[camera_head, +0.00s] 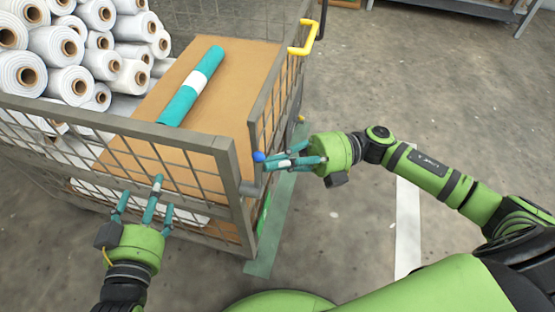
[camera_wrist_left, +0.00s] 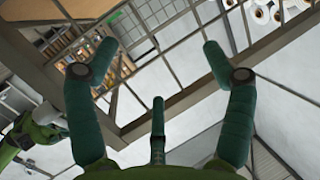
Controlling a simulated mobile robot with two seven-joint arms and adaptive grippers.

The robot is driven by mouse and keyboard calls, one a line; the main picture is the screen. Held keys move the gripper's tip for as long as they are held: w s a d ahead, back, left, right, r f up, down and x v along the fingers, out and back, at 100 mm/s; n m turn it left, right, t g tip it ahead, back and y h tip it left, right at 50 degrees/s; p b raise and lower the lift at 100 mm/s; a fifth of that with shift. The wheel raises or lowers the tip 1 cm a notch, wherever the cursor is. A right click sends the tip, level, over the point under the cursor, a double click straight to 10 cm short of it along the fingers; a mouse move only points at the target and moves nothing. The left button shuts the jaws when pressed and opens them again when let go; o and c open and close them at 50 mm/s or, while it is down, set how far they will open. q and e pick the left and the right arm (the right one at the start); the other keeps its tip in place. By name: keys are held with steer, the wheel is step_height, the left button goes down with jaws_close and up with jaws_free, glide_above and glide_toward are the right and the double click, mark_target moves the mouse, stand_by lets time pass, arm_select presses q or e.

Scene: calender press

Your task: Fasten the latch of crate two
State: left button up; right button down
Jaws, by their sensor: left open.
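A grey wire-mesh crate (camera_head: 232,178) stands in front of me; no number on it is readable. A blue knob (camera_head: 258,156), perhaps part of the latch, sits at its near right corner post. My right gripper (camera_head: 271,163) is at this corner, fingers pointing left, tips beside the knob. Whether the fingers close on anything is unclear, and they hide part of the corner. My left gripper (camera_head: 145,195) is open and empty, its fingers up against or just before the crate's near mesh wall. Its spread fingers also show in the left wrist view (camera_wrist_left: 155,60).
A teal roll (camera_head: 178,106) with a white band lies on a brown board (camera_head: 240,70). A yellow handle (camera_head: 304,40) tops the right side.

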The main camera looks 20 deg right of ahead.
arm_select(q)
steer(key=s+a+f+g+y+p, duration=0.1)
steer(key=s+a+f+g, duration=0.2)
steer(key=s+f+g, duration=0.2)
steer(key=s+a+f+n+g+y+p, duration=0.1)
steer(key=s+a+f+g+y+p, duration=0.1)
steer(key=s+f+g, duration=0.3)
step_height(320, 180, down, 3)
steer(key=shift+s+a+f, duration=0.2)
steer(key=shift+s+a, duration=0.5)
steer(key=shift+a, duration=0.1)
arm_select(e)
steer(key=n+h, duration=0.1)
steer(key=s+a+n, duration=0.1)
steer(key=shift+s+r+n+h, duration=0.15)
steer(key=shift+r+n+h, duration=0.25)
